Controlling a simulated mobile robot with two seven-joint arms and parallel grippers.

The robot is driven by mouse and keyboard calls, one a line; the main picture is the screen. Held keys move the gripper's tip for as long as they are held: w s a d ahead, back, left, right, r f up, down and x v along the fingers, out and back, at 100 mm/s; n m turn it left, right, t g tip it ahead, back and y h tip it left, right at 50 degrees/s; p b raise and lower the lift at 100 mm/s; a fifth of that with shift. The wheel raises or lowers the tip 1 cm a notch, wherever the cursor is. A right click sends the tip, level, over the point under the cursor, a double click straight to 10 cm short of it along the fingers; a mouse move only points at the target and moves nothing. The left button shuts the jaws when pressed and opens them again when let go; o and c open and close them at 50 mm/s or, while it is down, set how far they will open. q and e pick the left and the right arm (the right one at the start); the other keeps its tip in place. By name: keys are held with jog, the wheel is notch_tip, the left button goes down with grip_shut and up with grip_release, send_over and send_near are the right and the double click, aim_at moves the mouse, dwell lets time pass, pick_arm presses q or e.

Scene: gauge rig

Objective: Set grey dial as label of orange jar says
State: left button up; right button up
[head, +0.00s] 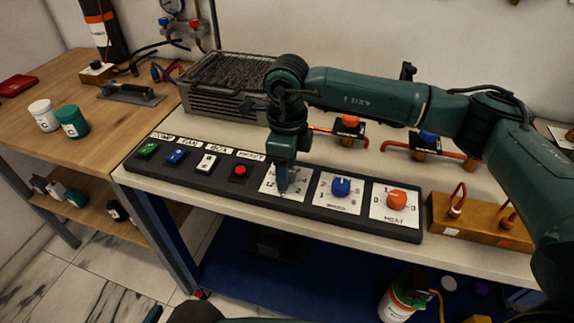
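My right gripper (282,185) points straight down onto the leftmost white dial plate (269,186) of the black control panel. Its fingers cover the middle of that plate, so the grey dial is hidden or too small to make out. I cannot tell whether the fingers are around a knob. A white jar (44,116) and a green jar (72,122), both with letter labels, stand on the wooden table at left. My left gripper is out of view.
The panel also holds a blue dial (341,187), an orange dial (396,199) and a red button (239,171) beside several switches. A wire-topped metal box (222,82) stands behind. A brass block (478,223) is at right. Small jars (75,198) sit on the lower shelf.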

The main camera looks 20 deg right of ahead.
jog(key=shift+r, duration=0.15)
notch_tip(320, 180, up, 13)
jog(key=shift+b, duration=0.3)
jog(key=shift+s, duration=0.1)
dwell(0.4)
